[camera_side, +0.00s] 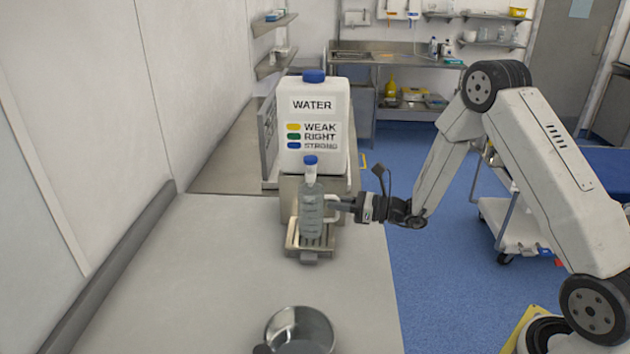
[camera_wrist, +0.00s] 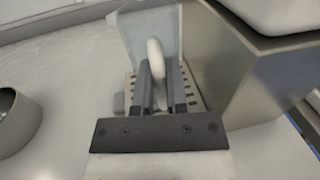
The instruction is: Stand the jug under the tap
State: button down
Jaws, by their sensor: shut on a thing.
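The clear jug (camera_side: 311,213) is upright over the slotted drip tray (camera_side: 309,255), in front of the white water container (camera_side: 314,110). The blue-topped tap (camera_side: 310,162) shows directly above the jug's mouth. My gripper (camera_side: 345,207) comes in from the right and is shut on the jug's handle. In the wrist view, the two fingers (camera_wrist: 159,82) close around the pale handle (camera_wrist: 155,60), with the jug body (camera_wrist: 150,35) beyond. I cannot tell whether the jug's base rests fully on the tray.
A metal bowl (camera_side: 300,330) sits at the front of the grey counter (camera_side: 210,280). A metal stand (camera_side: 288,195) supports the container behind the jug. The counter to the left of the tray is clear. A wall runs along the left.

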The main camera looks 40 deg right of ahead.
jog(key=c, duration=0.7)
grip_release()
jog(key=shift+o, duration=0.2)
jog(key=shift+r, duration=0.1)
jog(key=v, duration=1.2)
jog(key=shift+r, duration=0.1)
